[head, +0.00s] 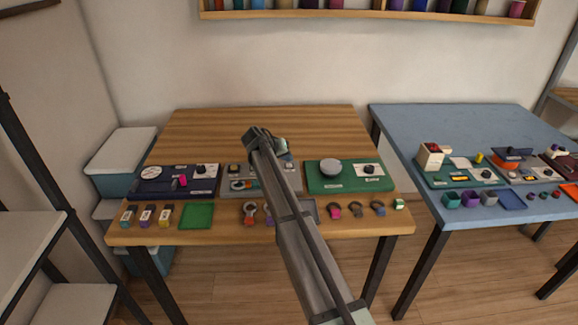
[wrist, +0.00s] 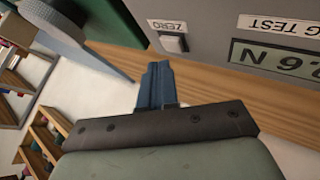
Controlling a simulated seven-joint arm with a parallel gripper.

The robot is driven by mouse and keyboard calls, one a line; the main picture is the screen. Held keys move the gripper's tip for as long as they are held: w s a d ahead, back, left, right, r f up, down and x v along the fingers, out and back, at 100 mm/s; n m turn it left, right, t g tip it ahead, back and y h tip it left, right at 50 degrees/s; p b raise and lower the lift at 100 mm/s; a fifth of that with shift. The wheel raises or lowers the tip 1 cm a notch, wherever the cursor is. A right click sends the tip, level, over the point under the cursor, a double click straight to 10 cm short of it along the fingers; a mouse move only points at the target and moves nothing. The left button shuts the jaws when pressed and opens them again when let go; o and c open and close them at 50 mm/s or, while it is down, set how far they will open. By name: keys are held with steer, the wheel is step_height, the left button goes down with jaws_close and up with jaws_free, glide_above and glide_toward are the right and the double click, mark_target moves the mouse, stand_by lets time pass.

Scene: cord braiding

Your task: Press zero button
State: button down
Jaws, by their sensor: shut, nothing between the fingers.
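The zero button (wrist: 173,43) is a small pale square key in the wrist view, just beside a "ZERO" label (wrist: 167,25) on a grey box (wrist: 210,45). The box also has a display (wrist: 275,60) with part of a reading showing, and a label ending in "G TEST". My gripper (wrist: 155,68) has its dark blue fingers together, empty, just below the button in the picture. A gap shows between the fingertips and the button. In the head view my gripper (head: 266,142) is over the middle grey station (head: 233,170), and my arm hides part of it; the button cannot be made out there.
The wooden table (head: 200,135) also holds a dark blue station (head: 150,187) on the left and a green station (head: 345,183) on the right. Small coloured parts line the front edge. A blue table (head: 440,125) with more stations stands to the right.

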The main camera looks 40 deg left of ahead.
mark_target(287, 166)
steer(key=shift+f, duration=0.85)
stand_by(1.3)
steer(key=shift+r, duration=0.8)
steer(key=shift+r, duration=0.15)
steer(key=shift+r, duration=2.4)
